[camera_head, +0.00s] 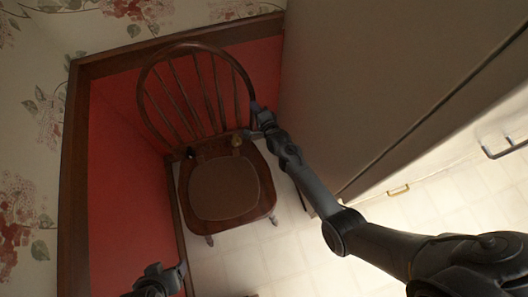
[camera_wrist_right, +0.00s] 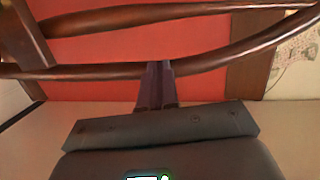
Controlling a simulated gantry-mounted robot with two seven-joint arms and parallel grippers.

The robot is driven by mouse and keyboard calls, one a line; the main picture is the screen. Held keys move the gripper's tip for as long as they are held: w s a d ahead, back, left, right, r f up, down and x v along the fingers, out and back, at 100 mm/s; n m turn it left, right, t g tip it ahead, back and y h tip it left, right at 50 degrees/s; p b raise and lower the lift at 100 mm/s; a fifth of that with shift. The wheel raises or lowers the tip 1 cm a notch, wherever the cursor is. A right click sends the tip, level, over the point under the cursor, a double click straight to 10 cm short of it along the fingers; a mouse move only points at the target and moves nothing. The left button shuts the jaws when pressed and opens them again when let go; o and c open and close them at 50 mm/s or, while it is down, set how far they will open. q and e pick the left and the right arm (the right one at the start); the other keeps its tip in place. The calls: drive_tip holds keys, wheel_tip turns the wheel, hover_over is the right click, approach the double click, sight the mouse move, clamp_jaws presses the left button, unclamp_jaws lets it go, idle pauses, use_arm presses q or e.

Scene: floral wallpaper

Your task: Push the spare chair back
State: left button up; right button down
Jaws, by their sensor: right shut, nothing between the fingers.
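The spare chair (camera_head: 232,197) is dark wood with a spindled, rounded back and stands in the corner by the red wall panels. Its back is towards the wall and its seat faces the open floor. My right gripper (camera_head: 256,107) is shut and empty at the right side of the chair back's hoop. In the right wrist view, its closed fingertips (camera_wrist_right: 156,68) overlap the curved wooden rail (camera_wrist_right: 225,58); I cannot tell whether they touch it. My left gripper (camera_head: 168,277) is at the bottom left, apart from the chair, and its jaw state is unclear.
A tall grey cabinet-like side (camera_head: 365,75) stands close on the chair's right. The red panelled wall (camera_head: 125,190) with brown trim closes the left and back. Pale tiled floor (camera_head: 265,262) is clear in front of the chair. A dark handle (camera_head: 505,148) shows at far right.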

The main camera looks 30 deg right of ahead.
drive_tip(key=shift+w+d, duration=0.1)
drive_tip(key=shift+w, duration=0.05)
drive_tip(key=shift+f, duration=0.1)
idle(0.3)
